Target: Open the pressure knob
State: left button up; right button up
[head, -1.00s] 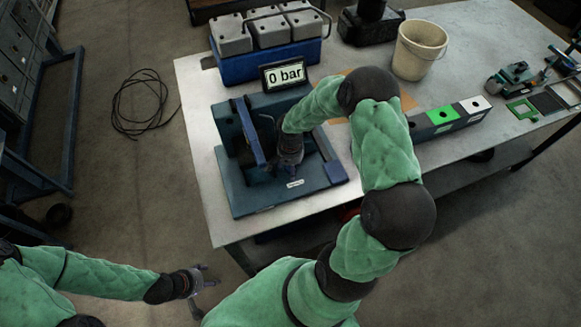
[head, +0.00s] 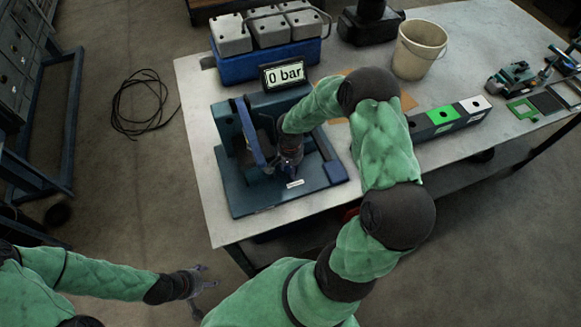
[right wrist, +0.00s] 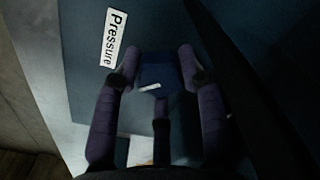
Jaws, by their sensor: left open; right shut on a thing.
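The pressure knob (right wrist: 160,73) is a small dark blue knob with a white mark, seen in the right wrist view beside a white "Pressure" label (right wrist: 114,38). My right gripper (right wrist: 158,62) is shut on the knob, with its purple-grey fingers around it. In the head view my right gripper (head: 290,168) reaches down onto the blue test stand (head: 250,195) and hides the knob. The display (head: 285,75) on the stand reads 0 bar. My left gripper (head: 203,281) is open and empty, off the table at the lower left.
A blue lever (head: 252,130) stands upright left of my right gripper. A blue battery-like crate (head: 265,65), a cream bucket (head: 419,48) and a box with green and white tops (head: 448,120) sit on the table (head: 205,180). A black cable lies on the floor.

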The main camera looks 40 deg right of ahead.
jog(key=n+b, duration=0.1)
jog(key=n, duration=0.3)
jog(key=shift+f, duration=0.1)
jog(key=shift+s+n+b, duration=0.1)
jog(key=shift+n+b, duration=0.2)
jog(key=shift+n, duration=1.5)
jog(key=o, duration=1.1)
jog(key=shift+o, duration=0.2)
jog(key=shift+r, duration=0.45)
notch_tip(320, 180, up, 11)
